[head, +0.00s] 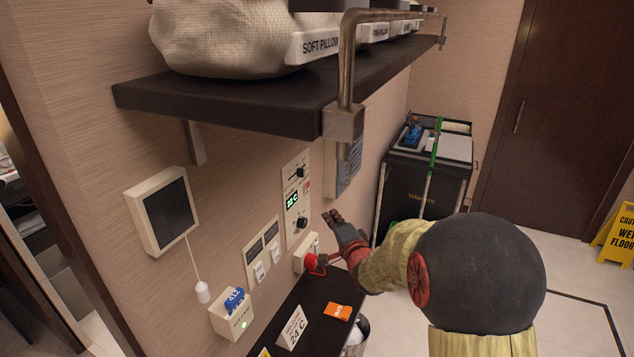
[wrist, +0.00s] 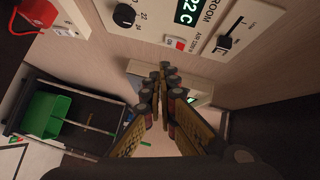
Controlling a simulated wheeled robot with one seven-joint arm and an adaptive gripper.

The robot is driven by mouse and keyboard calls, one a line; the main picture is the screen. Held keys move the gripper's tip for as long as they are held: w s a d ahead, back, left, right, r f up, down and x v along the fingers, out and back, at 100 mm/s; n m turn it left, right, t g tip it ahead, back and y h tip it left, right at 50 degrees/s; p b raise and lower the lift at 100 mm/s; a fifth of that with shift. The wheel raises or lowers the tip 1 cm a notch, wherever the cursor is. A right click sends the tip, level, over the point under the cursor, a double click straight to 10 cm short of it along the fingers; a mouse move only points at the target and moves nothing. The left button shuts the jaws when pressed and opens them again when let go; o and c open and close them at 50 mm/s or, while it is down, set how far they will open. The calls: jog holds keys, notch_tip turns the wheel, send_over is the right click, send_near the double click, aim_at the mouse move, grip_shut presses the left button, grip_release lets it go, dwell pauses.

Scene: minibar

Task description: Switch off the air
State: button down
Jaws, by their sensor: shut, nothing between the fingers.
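The air control panel (head: 297,207) is a cream plate on the wall, with a green-lit display (head: 291,200), a black knob (head: 302,222) and a slider (head: 300,172). In the wrist view, a red switch (wrist: 180,44) beside the words "AIR CON" and "ON" shows on the panel, near the display (wrist: 188,10). The knob (wrist: 124,15) and slider (wrist: 224,43) show there too. My gripper (head: 331,216) is shut and empty, to the right of the panel. In the wrist view, its fingertips (wrist: 166,72) appear just below the red switch; contact cannot be told.
A dark shelf (head: 230,97) with a pillow bag overhangs the panel. A red plug (head: 313,262) sits in a socket below. A dark counter (head: 330,285) holds a "24 C" card (head: 292,327). A black cart (head: 425,175) stands beyond my arm.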

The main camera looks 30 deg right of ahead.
jog(key=d+m+t+p, duration=0.1)
jog(key=d+m+t, duration=0.1)
jog(key=d+m, duration=0.1)
jog(key=shift+f+m+t+p, duration=0.3)
jog(key=shift+f+p, duration=0.05)
jog(key=shift+p, duration=0.05)
jog(key=shift+w, duration=0.15)
send_near(307, 189)
jog(key=w+d, duration=0.3)
jog(key=d, duration=0.3)
jog(key=w+a, duration=0.2)
jog(key=w, duration=0.1)
jog(key=shift+w+a+r, duration=0.25)
jog(key=shift+r, duration=0.15)
jog(key=shift+b, duration=0.35)
